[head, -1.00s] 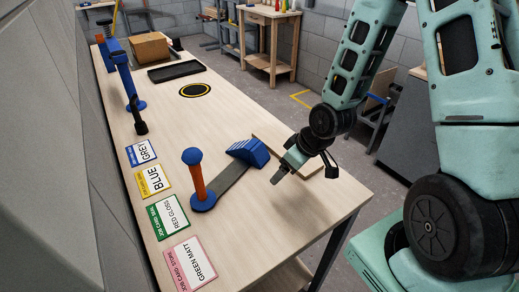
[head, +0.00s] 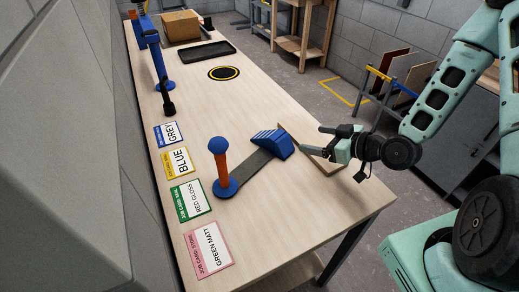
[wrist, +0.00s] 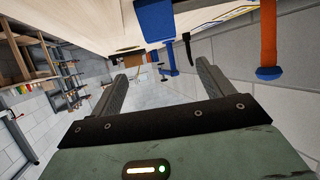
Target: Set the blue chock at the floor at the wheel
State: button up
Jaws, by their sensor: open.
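The blue chock (head: 272,143), a stepped wedge, sits on the workbench at one end of a dark grey strip (head: 245,168). It also shows in the wrist view (wrist: 155,20), at the top, upside down. My gripper (head: 315,139) is open and empty, just right of the chock, with its fingers pointing towards it. The fingers (wrist: 160,75) show apart in the wrist view with nothing between them. I cannot make out a wheel for the chock on the floor.
An orange post with blue knob and base (head: 222,170) stands at the strip's other end. Label cards (head: 192,200) line the bench's left side. A blue clamp stand (head: 158,65), black tray (head: 205,53) and cardboard box (head: 181,25) lie farther back. Yellow tape (head: 345,92) marks bare floor.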

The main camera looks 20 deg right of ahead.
aim_at(279, 135)
jog(key=b+x, duration=0.1)
jog(key=b, duration=0.3)
jog(key=b+x, duration=0.2)
jog(key=b, duration=0.2)
jog(key=shift+w+f+b, duration=0.1)
jog(key=shift+f+b, duration=0.3)
jog(key=shift+f, duration=0.05)
jog(key=x, duration=0.2)
jog(key=b+x, duration=0.1)
jog(key=x, duration=0.3)
jog(key=shift+w+a+r, duration=0.15)
jog(key=shift+a+r, duration=0.05)
jog(key=shift+r, duration=0.05)
jog(key=shift+f+p+x, duration=0.15)
jog(key=shift+x, duration=1.4)
jog(key=shift+f+p+x, duration=0.15)
jog(key=shift+x, duration=1.4)
jog(key=c, duration=1.5)
jog(key=shift+r, duration=0.15)
